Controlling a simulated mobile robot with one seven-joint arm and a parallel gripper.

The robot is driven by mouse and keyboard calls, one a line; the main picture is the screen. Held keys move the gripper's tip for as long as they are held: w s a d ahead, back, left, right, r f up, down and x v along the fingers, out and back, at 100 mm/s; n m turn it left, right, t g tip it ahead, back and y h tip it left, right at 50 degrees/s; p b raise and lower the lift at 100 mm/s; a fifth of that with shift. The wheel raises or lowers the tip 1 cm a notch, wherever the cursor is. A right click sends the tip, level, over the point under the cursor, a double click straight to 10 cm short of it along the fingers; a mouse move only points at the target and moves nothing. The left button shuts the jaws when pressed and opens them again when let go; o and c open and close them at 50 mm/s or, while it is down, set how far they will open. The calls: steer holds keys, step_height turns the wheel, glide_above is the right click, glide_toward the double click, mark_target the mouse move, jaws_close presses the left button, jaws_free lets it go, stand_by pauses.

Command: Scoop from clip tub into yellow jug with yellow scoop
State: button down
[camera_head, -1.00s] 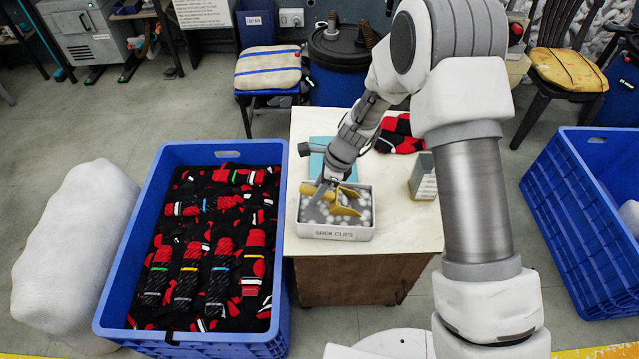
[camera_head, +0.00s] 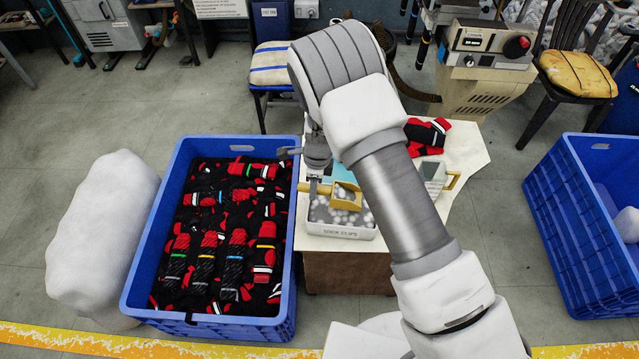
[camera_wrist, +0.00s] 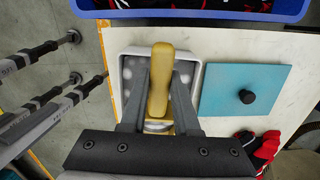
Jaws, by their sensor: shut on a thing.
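The clip tub (camera_head: 338,231) is a white box labelled "SOCK CLIPS" near the front of the small table, with pale round clips in it. It also shows in the wrist view (camera_wrist: 196,107). My gripper (camera_head: 316,188) is above the tub, shut on the handle of the yellow scoop (camera_head: 345,194). In the wrist view the handle (camera_wrist: 161,85) lies between my fingers (camera_wrist: 160,95). Pale clips show within the scoop's outline, but I cannot tell if they lie in it. The yellow jug (camera_head: 440,178), pale-sided with a yellow handle, stands right of the tub, partly behind my arm.
A teal board (camera_wrist: 245,90) with a dark knob lies beside the tub. Red and black socks (camera_head: 427,134) lie at the table's back. A blue crate (camera_head: 290,250) full of socks stands left of the table, another blue crate (camera_head: 575,220) at right. My arm hides the table's middle.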

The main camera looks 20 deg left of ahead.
mark_target(300, 184)
steer(key=shift+h, duration=0.7)
steer(key=shift+s+a+r+p, duration=0.15)
steer(key=shift+a+r+p, duration=0.6)
steer(key=shift+a, duration=0.25)
steer(key=shift+s+a+r+p, duration=0.15)
steer(key=shift+a+r+p, duration=0.4)
steer(key=shift+a+r, duration=0.4)
steer(key=w+d+r+n, duration=0.2)
steer(key=d+r+n, duration=0.4)
steer(key=d, duration=0.7)
steer(key=w+d+r+n, duration=0.2)
steer(key=d+r+n, duration=0.35)
steer(key=d, duration=0.65)
steer(key=s+d+r+n, duration=0.4)
steer(key=d, duration=0.5)
steer(key=shift+d+r+n+t+y, duration=0.3)
steer(key=shift+d+n+t, duration=0.05)
steer(key=shift+d+t, duration=0.05)
steer(key=shift+s+d, duration=0.15)
